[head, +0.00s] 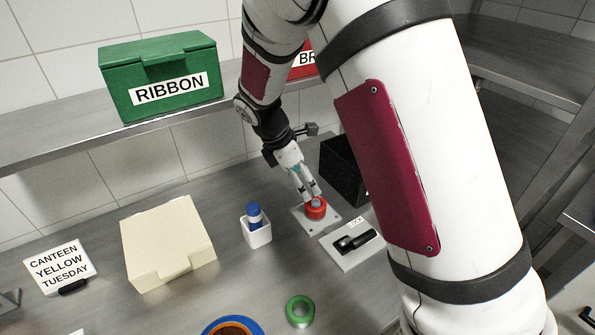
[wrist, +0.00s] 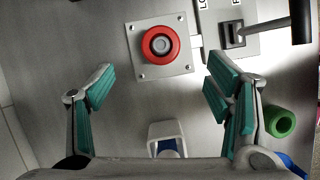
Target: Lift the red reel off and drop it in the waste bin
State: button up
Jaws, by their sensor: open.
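The red reel (head: 316,209) sits around a grey post on a square metal plate (head: 328,222) bolted to the worktop. In the wrist view the red reel (wrist: 160,45) lies flat on the plate (wrist: 177,68), with the post's grey top in its middle. My gripper (head: 309,196) is open and empty, close to the reel in the head view. In the wrist view the fingertips of my gripper (wrist: 160,70) are wide apart, either side of the plate, with the reel between and slightly beyond them. A black open box (head: 341,172), which looks like the waste bin, stands just behind the plate.
A lever switch box (head: 352,245) adjoins the plate. A shelf above holds a green RIBBON box (head: 165,88).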

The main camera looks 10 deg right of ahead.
aim_at(316, 201)
jog(key=p+x, duration=0.1)
jog(key=x, duration=1)
jog(key=shift+d+f, duration=0.1)
jog(key=shift+f, duration=0.15)
jog(key=c, duration=1.4)
jog(key=shift+o, duration=0.2)
jog(key=shift+s+r+p, duration=0.1)
jog(key=shift+r+p, duration=0.65)
jog(key=shift+r, duration=2.25)
jog(key=shift+r, duration=0.1)
jog(key=shift+r+p, duration=0.4)
jog(key=shift+r, duration=1.55)
